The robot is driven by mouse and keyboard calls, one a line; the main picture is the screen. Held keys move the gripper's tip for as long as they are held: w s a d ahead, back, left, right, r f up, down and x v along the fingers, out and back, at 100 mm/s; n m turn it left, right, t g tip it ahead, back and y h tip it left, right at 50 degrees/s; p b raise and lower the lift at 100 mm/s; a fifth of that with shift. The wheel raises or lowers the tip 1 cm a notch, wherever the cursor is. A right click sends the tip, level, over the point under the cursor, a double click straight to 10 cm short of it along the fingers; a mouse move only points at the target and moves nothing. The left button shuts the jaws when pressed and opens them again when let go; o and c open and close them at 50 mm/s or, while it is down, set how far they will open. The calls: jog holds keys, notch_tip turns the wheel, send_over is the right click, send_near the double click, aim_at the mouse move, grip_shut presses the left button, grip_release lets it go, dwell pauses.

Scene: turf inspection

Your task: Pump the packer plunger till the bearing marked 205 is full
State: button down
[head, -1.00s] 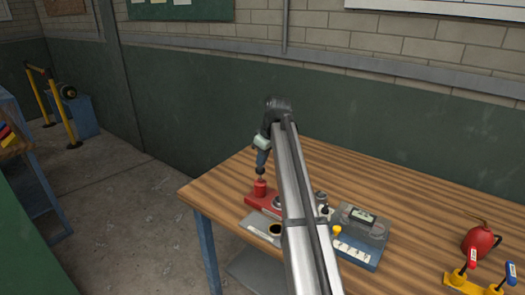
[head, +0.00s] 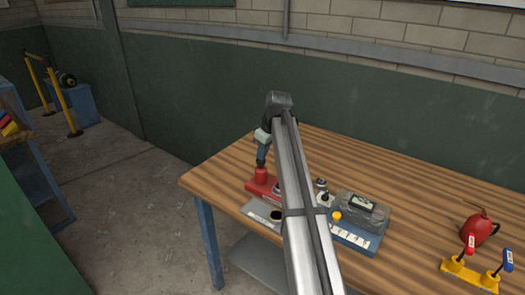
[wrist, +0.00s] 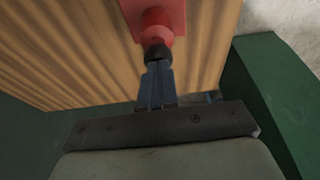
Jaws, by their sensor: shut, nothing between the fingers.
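The packer (head: 254,187) is a red base with a red cylinder (head: 261,176) on the table's left part. My gripper (head: 261,163) is shut and empty, pointing down right above the cylinder. In the wrist view the shut fingertips (wrist: 158,70) meet the dark plunger knob (wrist: 157,53), which sits close against the red cylinder (wrist: 158,24). The plunger looks pushed down. A metal bearing (head: 277,190) on the red base is partly hidden by my arm. A ring-shaped part (head: 277,215) lies on a grey plate. I cannot read any 205 mark.
A blue-grey device (head: 358,230) with a small display and a yellow knob stands right of my arm. A small metal part (head: 321,186) is beside it. A red oil can (head: 478,230) and a yellow lever stand (head: 466,276) are at the right. The table's back is clear.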

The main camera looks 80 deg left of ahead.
jog(key=shift+f, duration=0.2)
jog(key=s+a+v, duration=0.1)
jog(key=v, duration=1.3)
jog(key=shift+r, duration=0.3)
jog(key=shift+w, duration=0.15)
